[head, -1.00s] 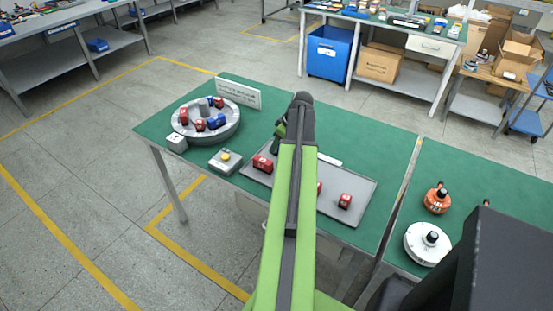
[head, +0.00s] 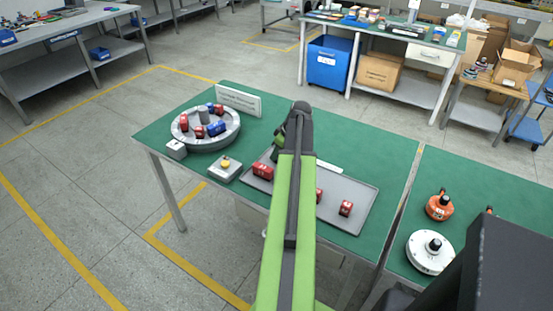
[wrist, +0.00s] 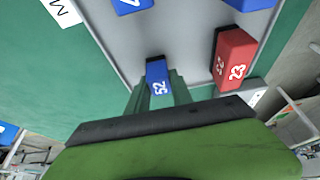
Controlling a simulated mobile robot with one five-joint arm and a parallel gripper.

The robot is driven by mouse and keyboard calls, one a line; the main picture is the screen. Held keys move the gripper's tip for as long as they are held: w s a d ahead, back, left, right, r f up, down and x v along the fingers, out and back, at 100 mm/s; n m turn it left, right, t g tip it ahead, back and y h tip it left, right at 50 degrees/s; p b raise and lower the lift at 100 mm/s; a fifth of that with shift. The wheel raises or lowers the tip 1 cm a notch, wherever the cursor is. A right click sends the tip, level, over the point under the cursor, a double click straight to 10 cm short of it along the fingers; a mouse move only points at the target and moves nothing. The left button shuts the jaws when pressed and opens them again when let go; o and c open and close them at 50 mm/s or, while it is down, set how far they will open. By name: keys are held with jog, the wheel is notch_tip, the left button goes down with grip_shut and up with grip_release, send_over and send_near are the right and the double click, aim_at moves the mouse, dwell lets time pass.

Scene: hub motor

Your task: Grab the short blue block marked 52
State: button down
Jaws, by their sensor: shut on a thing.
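The short blue block marked 52 (wrist: 158,76) shows in the wrist view, on or just above the grey tray (wrist: 185,35). My gripper (wrist: 161,95) has its two green fingers on either side of the block, shut on it. The block's far end sticks out past the fingertips. In the head view my green arm covers the block, and only a bit of my gripper shows beside the arm. The tray (head: 350,221) lies on the green table there.
A red block marked 23 (wrist: 234,56) stands close right of my gripper, and other blue blocks (wrist: 130,4) lie farther off. A round grey fixture (head: 180,137) with red and blue blocks, a yellow-button box (head: 224,168) and a sign (head: 238,100) share the table.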

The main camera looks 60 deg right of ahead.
notch_tip(320, 180, up, 5)
jog(key=p, duration=0.5)
jog(key=shift+s+r, duration=0.1)
jog(key=shift+r, duration=0.05)
jog(key=s+r+p, duration=0.5)
jog(key=s+p, duration=0.1)
jog(key=s, duration=0.5)
jog(key=shift+s+a+r, duration=0.15)
jog(key=shift+s+r, duration=0.1)
jog(key=shift+r, duration=0.1)
